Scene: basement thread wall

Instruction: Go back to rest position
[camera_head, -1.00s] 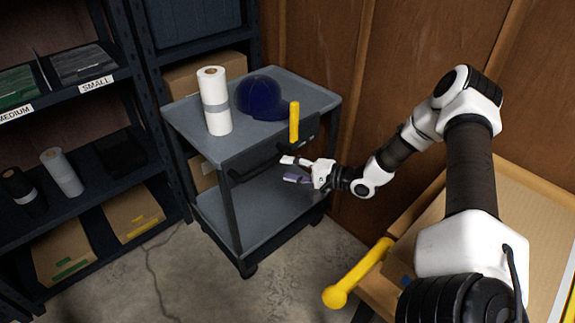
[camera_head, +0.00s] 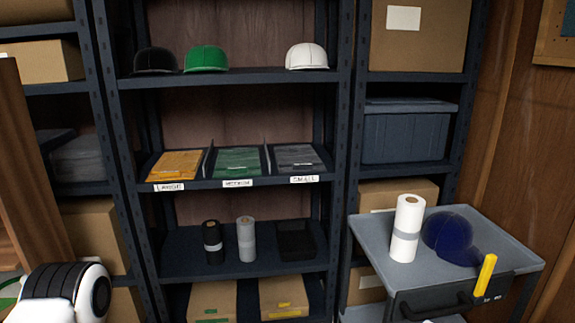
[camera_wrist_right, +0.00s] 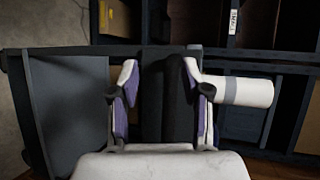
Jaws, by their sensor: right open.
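My right gripper (camera_wrist_right: 157,100) shows in the right wrist view. Its two white fingers with purple pads stand apart with nothing between them. Behind it are a grey cart and a white roll, which lies just beyond the right finger in that view. In the head view the right gripper is out of the picture. A white and black joint of my own arm shows at the lower left; no left gripper is seen.
Dark shelves (camera_head: 240,77) hold caps, labelled trays (camera_head: 238,162), rolls and cardboard boxes. A blue-grey bin (camera_head: 405,135) stands behind the cart.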

